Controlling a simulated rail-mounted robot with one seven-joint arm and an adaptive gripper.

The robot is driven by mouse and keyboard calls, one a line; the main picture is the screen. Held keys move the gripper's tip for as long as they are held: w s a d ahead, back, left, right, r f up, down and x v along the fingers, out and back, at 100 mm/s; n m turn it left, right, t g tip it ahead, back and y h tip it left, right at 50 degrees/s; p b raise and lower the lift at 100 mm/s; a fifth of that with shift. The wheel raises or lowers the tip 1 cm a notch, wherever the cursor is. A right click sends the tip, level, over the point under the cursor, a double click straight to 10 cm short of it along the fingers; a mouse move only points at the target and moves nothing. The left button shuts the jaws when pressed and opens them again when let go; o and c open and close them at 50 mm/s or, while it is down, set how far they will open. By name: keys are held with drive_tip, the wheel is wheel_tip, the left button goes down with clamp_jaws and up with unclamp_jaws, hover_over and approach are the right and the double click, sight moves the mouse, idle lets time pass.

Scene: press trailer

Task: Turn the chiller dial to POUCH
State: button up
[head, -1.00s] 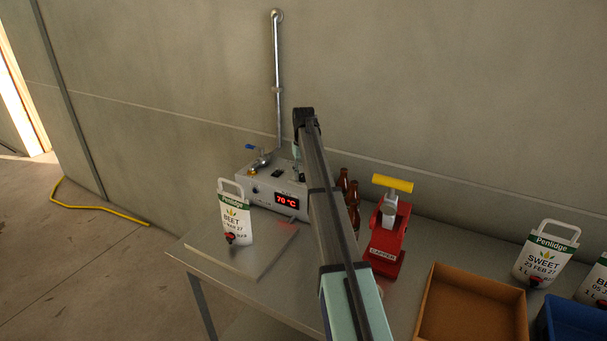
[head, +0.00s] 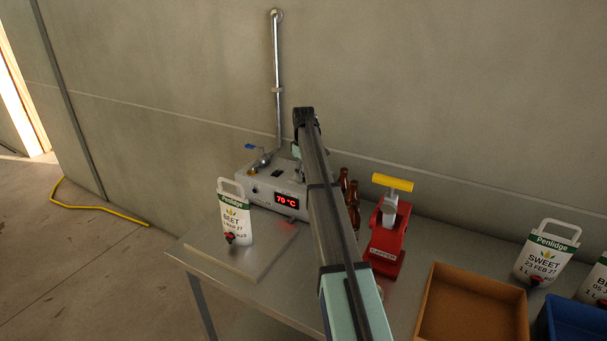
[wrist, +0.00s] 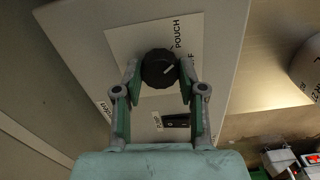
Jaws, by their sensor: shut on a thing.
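The pointer slants to the upper right, and part of another word, ending in F, shows right of the knob. My gripper (wrist: 158,72) is shut on the dial, with a finger at each side. In the head view my arm hides the dial and most of my gripper.
A grey box with a red 70 °C display (head: 287,200) stands on the steel table. A BEET pouch (head: 235,215) stands in front of it at left. Brown bottles (head: 353,200), a red capper (head: 388,240) and an open cardboard box (head: 440,325) are right of my arm.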

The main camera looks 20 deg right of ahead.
drive_tip(key=shift+n, duration=1.2)
drive_tip(key=o, duration=1.2)
drive_tip(key=shift+c, duration=0.2)
drive_tip(key=shift+r, duration=0.1)
wheel_tip(320, 180, up, 12)
